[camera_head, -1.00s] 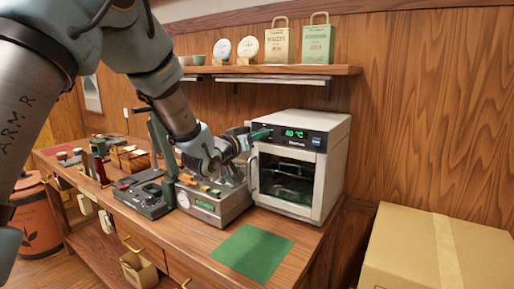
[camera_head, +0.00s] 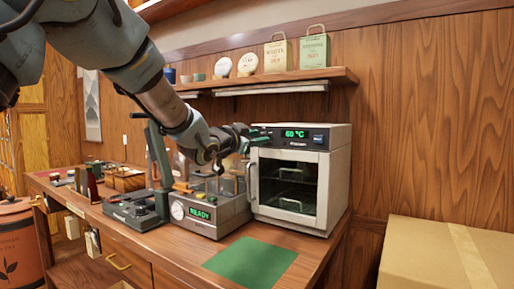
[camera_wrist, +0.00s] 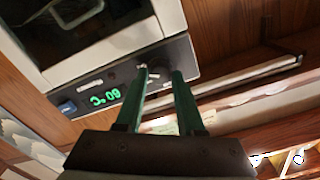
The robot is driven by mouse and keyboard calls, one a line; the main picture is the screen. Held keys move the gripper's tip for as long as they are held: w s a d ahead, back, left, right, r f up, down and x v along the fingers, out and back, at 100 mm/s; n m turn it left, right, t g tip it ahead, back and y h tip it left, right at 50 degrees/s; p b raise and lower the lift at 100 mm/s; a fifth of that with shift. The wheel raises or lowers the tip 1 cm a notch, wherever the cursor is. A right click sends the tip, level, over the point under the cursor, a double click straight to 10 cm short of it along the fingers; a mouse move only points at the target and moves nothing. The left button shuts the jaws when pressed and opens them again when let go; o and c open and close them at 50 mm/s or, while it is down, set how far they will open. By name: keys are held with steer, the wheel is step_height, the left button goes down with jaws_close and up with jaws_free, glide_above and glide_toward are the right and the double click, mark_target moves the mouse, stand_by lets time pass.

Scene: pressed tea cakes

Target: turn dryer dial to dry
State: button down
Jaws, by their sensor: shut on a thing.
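The dryer (camera_head: 336,180) is a pale box with a glass door, standing at the right end of the counter. Its display (camera_head: 295,133) reads 60 °C in green. My gripper (camera_head: 262,134) reaches in from the left to the left part of the dryer's control panel. In the wrist view the picture is upside down, and the green fingers (camera_wrist: 161,73) are shut on the dial (camera_wrist: 155,69) beside the lit display (camera_wrist: 105,97). The fingers hide part of the dial, and its marks cannot be read. The dryer door is shut, with racks behind the glass.
A grey machine (camera_head: 205,222) with a READY display stands left of the dryer. A green mat (camera_head: 250,262) lies in front. A shelf (camera_head: 270,79) with bags and round packages hangs above. A cardboard box (camera_head: 450,260) stands at the right.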

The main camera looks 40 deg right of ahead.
stand_by(0.4)
steer(key=c, duration=0.5)
jaws_free()
steer(key=shift+c, duration=0.2)
steer(key=b+v, duration=0.2)
steer(key=v, duration=0.8)
steer(key=shift+a+b, duration=0.35)
